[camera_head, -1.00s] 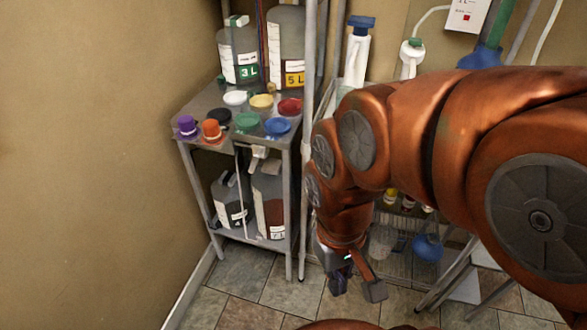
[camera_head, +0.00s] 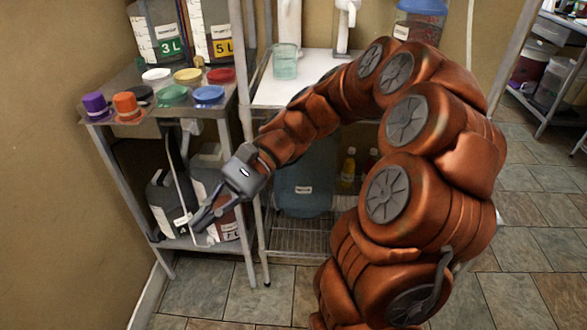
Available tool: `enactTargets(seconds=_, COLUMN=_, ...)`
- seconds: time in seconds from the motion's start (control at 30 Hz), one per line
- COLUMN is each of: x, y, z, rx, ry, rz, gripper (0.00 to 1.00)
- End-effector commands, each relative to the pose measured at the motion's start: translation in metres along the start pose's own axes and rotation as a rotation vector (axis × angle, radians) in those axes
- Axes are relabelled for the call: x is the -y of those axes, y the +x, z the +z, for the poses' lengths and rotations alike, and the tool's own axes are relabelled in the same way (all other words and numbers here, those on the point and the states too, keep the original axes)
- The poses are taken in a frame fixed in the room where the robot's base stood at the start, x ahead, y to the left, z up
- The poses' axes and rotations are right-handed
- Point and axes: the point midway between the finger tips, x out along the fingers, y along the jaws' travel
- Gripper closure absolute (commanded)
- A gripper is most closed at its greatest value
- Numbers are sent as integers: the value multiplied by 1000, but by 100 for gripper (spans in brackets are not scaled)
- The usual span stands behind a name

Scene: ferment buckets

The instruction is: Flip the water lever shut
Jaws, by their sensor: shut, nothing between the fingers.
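I cannot clearly pick out the water lever. A pale fitting (camera_head: 190,127) shows under the front edge of the metal rack's top shelf, but I cannot tell whether it is the lever or how it is set. My gripper (camera_head: 202,224) is shut and empty. It points down and left in front of the rack's lower shelf and covers part of a labelled jug (camera_head: 208,172) there. I cannot tell whether it touches the jug.
The metal rack (camera_head: 128,128) carries colored lids on top, including a blue one (camera_head: 209,94), and large 3 L (camera_head: 158,38) and 5 L jugs behind. Another dark jug (camera_head: 168,203) stands below. A white-topped wire shelf (camera_head: 290,90) stands to the right. Tiled floor (camera_head: 205,290) is free in front.

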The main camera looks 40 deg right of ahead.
Motion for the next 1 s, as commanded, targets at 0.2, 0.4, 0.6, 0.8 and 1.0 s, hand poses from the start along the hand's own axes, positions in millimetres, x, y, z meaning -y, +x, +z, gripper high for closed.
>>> enactTargets(seconds=0.2, x=12, y=-61, z=-70, rx=170, ry=124, rz=-301, gripper=100)
enactTargets(seconds=0.4, x=1, y=-134, z=-126, rx=312, ry=202, rz=-562, gripper=100)
enactTargets(seconds=0.6, x=-41, y=-216, z=-189, rx=445, ry=251, rz=-828, gripper=100)
enactTargets(seconds=0.8, x=-93, y=-277, z=-232, rx=534, ry=266, rz=-1023, gripper=100)
enactTargets(seconds=1.0, x=-117, y=-301, z=-246, rx=566, ry=267, rz=-1105, gripper=100)
